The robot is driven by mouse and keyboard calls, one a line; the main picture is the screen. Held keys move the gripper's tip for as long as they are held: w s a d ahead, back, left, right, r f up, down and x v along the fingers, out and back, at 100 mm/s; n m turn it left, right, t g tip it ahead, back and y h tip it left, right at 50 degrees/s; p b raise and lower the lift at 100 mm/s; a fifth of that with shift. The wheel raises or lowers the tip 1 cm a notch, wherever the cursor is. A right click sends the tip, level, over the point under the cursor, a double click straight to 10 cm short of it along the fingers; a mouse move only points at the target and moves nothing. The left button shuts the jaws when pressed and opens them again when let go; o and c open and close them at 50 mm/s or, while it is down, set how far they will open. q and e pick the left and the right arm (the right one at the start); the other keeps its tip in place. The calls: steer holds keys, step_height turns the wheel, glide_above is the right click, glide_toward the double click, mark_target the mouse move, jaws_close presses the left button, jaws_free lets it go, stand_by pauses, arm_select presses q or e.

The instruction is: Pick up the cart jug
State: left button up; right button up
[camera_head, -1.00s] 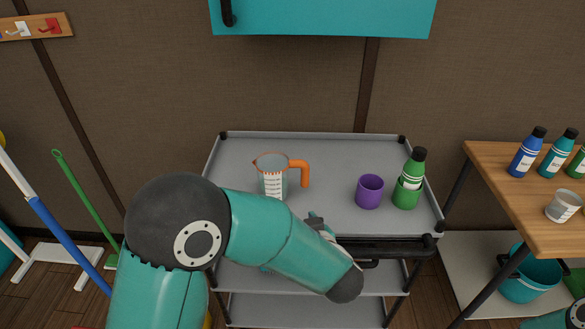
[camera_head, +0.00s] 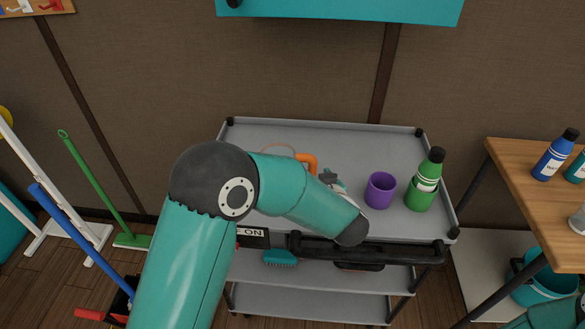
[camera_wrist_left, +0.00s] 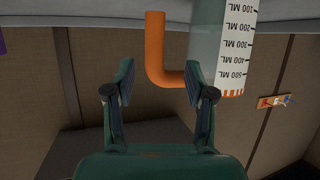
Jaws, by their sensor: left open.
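The cart jug is clear with an orange handle (camera_head: 308,161) and rim. In the head view my left arm hides most of its body. It stands on the top shelf of the grey cart (camera_head: 345,137). In the left wrist view the jug (camera_wrist_left: 207,45) appears upside down, with black ML marks on a white strip. My left gripper (camera_wrist_left: 160,78) is open, and the orange handle (camera_wrist_left: 156,45) shows between its fingertips in the picture; I cannot tell whether they touch. In the head view this gripper (camera_head: 328,177) is partly hidden behind its arm, just right of the handle.
A wooden table (camera_head: 530,200) with bottles is at the right. A teal brush (camera_head: 280,258) lies on the shelf below.

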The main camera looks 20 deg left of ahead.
mark_target(314, 170)
arm_select(q)
steer(key=shift+w+a+f, duration=0.25)
steer(key=shift+w+a, duration=0.1)
steer(key=shift+w, duration=0.15)
steer(key=shift+w+d+p+x, duration=0.15)
steer(key=shift+p+x, duration=0.25)
steer(key=shift+x, duration=0.9)
steer(key=shift+w+d+p+x, duration=0.15)
steer(key=shift+p+x, duration=0.2)
steer(key=shift+x, duration=0.9)
jaws_close()
